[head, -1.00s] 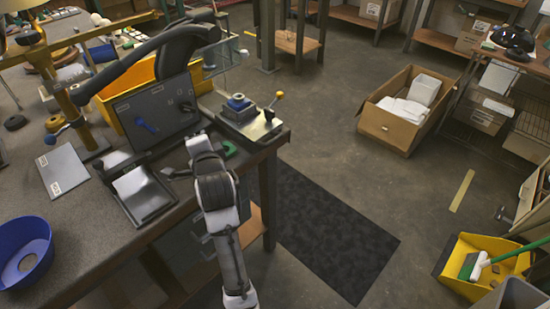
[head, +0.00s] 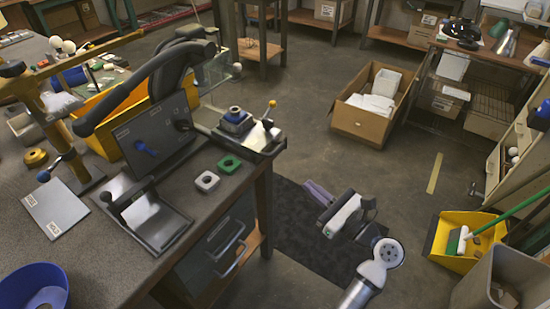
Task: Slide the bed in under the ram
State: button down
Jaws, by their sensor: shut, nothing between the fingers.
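A brass column press (head: 50,120) with a blue-knobbed lever stands to the left. I cannot tell for sure which part is the ram, nor whether the tray is under it. My gripper (head: 318,193) is off the bench to the right, above the dark floor mat, shut and empty, apart from the tray.
A green square piece (head: 229,164) and a white one (head: 207,181) lie right of the tray. A fixture with a blue block (head: 236,120) and yellow-knobbed lever stands at the bench corner. A blue bowl (head: 35,288) is at lower left. A cardboard box (head: 365,125) sits on the floor.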

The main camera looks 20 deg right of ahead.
jog(key=s+d+m, duration=0.1)
jog(key=s, duration=0.2)
jog(key=p, duration=0.3)
send_near(257, 153)
jog(key=w+r, duration=0.1)
jog(key=w, duration=0.2)
jog(key=shift+d+r+m+t, duration=0.15)
jog(key=shift+d+m+t, duration=0.15)
jog(key=w+a+p, duration=0.1)
jog(key=w, duration=0.1)
jog(key=w+a+p, duration=0.1)
jog(key=w+a, duration=0.1)
jog(key=w+a+p, duration=0.1)
jog(key=w+a, duration=0.1)
jog(key=shift+w+a, duration=0.15)
jog(key=shift+w, duration=0.25)
jog(key=shift+s, duration=0.1)
